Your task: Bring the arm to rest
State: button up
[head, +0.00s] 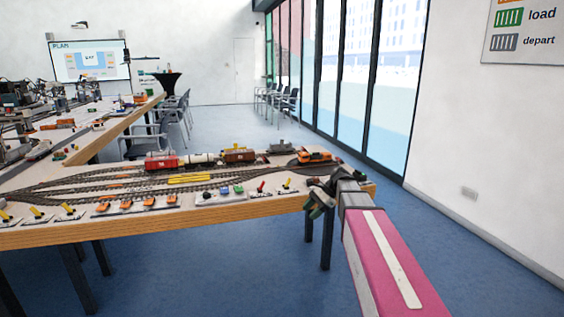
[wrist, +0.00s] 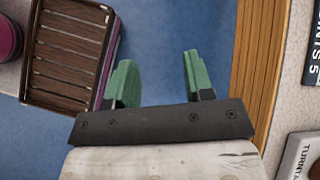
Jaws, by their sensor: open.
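My gripper (wrist: 158,82) shows in the wrist view with two green fingers apart and nothing between them. Blue floor shows behind the fingers, with the wooden table edge (wrist: 255,60) just to their right. In the head view my gripper (head: 318,197) is at the right end of the model railway table (head: 120,228), by its front corner. My pink arm reaches up to it from the bottom right. The fingers are small and partly hidden there, and I cannot tell whether they touch the table.
A slatted brown wooden piece (wrist: 68,50) lies left of the fingers. Model trains, including a red wagon (head: 161,161) and an orange locomotive (head: 315,156), stand on the tracks. Several levers line the front edge. Chairs (head: 287,103) stand far back; blue floor (head: 450,260) is clear at right.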

jog(key=s+d+f+n+t+h, duration=0.1)
jog(key=s+d+f+n+h, duration=0.2)
jog(key=s+f+n, duration=0.3)
jog(key=s+d+f+n+t+h, duration=0.1)
jog(key=s+d+f+n+h, duration=0.3)
jog(key=s+f, duration=0.7)
jog(key=shift+d+f+n+h, duration=0.2)
jog(key=shift+f+n+h, duration=0.35)
jog(key=shift+n, duration=0.45)
